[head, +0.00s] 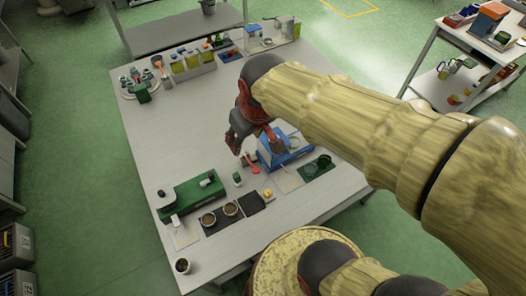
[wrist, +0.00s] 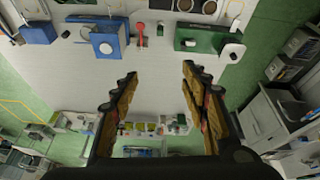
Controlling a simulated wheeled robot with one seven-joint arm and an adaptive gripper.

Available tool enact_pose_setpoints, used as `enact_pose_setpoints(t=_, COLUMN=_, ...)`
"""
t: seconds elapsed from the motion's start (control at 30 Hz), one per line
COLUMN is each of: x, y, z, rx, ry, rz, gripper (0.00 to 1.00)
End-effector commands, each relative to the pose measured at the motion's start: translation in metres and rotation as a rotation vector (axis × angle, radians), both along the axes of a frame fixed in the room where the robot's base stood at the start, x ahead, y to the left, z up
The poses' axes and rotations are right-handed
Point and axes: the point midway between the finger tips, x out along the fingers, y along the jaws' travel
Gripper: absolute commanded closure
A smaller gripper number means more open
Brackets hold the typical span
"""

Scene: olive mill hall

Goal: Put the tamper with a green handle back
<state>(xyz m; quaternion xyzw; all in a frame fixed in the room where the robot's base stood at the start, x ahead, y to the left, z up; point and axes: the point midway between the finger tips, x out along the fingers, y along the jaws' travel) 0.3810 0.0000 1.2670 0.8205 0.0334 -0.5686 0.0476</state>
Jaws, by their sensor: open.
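A small upright item with a green and white look, possibly the tamper with a green handle (head: 237,179), stands on the table between the green machine and a red tool. It is too small to be sure of. In the wrist view a small dark item (wrist: 161,29) stands beside the red tool; its handle colour is unclear. My gripper (head: 241,146) is above the table beside the blue machine. In the wrist view its two fingers (wrist: 159,75) are wide apart with nothing between them.
The green machine (head: 194,196) and blue machine (head: 284,148) flank the red tool (head: 250,163). A dark square mat (head: 250,204) and two round brown-filled containers lie in front. Bottles and yellow-green containers (head: 192,65) line the far edge. The table's left middle is clear.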

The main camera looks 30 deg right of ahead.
Motion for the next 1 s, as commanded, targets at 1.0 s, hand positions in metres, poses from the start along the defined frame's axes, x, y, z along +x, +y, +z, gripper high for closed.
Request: enact_pose_setpoints(t=1.0, x=-0.086, y=0.000, z=0.003, rx=0.047, ry=-0.133, rz=-0.106, gripper=0.55)
